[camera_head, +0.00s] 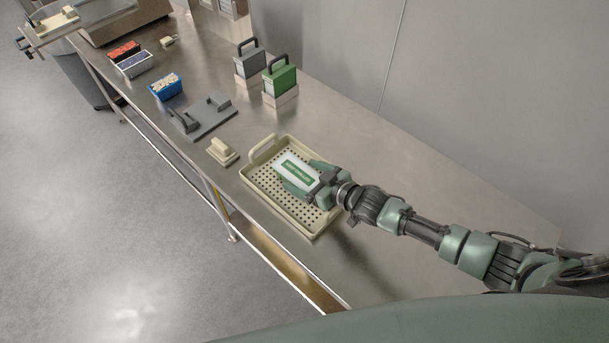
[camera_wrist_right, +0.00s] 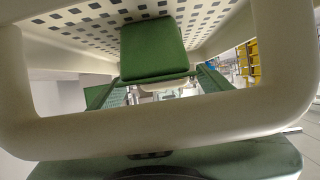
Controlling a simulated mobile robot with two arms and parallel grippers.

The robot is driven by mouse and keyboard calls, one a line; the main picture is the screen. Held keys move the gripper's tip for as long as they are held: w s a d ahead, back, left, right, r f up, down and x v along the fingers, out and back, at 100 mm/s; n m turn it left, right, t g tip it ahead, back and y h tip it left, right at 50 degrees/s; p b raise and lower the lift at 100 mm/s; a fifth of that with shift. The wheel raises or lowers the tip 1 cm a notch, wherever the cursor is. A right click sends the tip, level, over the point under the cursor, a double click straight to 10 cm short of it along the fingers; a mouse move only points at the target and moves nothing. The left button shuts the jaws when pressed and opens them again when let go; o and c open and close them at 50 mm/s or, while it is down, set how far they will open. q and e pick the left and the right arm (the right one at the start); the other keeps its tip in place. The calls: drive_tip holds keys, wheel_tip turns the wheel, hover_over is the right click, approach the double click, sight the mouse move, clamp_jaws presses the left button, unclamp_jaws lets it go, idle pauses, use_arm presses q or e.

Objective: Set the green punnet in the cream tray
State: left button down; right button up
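The cream tray (camera_head: 252,180) lies on the steel bench. Its floor is perforated and a raised handle (camera_head: 262,147) stands at its far end. What looks like the green punnet (camera_head: 297,166), with a white top and green label, is over the tray floor. My right gripper (camera_head: 321,187) is at its near end; whether the fingers press on it is hard to see. In the right wrist view, a cream handle (camera_wrist_right: 160,130) fills the foreground, with the perforated floor (camera_wrist_right: 90,22) above it and a green block (camera_wrist_right: 152,48) beyond. My left gripper does not show.
A small cream block (camera_head: 222,152) and a grey plate with handles (camera_head: 205,118) lie beyond the tray. Green (camera_head: 280,80) and grey (camera_head: 249,62) handled boxes stand near the wall. A blue punnet (camera_head: 166,90) is farther left. The bench right of my arm is clear.

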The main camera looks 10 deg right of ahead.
drive_tip(key=shift+r, duration=0.1)
drive_tip(key=shift+s+d, duration=0.15)
drive_tip(key=shift+s, duration=0.05)
drive_tip(key=v, duration=1.1)
drive_tip(key=shift+s+d+r, duration=0.15)
drive_tip(key=shift+s+r, duration=0.05)
